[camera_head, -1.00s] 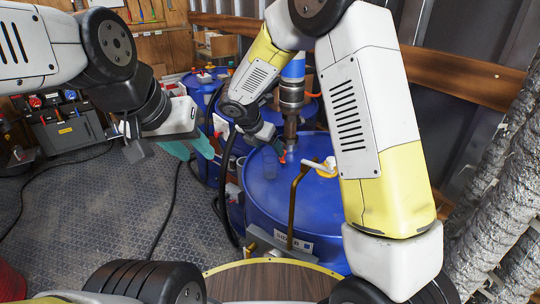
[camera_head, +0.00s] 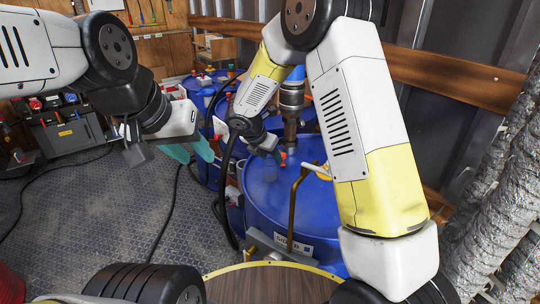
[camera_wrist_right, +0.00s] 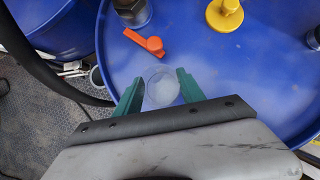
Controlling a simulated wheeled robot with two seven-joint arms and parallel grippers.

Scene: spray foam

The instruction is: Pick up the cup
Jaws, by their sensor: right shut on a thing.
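The cup (camera_wrist_right: 161,88) is small, clear and round, seen from above in the right wrist view. It sits between the two teal fingers of my right gripper (camera_wrist_right: 158,92), which touch its sides.
An orange valve handle (camera_wrist_right: 146,42) and a yellow cap (camera_wrist_right: 224,16) stand on the drum top close to the cup. A black hose (camera_head: 226,190) runs down the drum's left side. More blue drums stand behind. The floor (camera_head: 120,220) at the left is largely clear.

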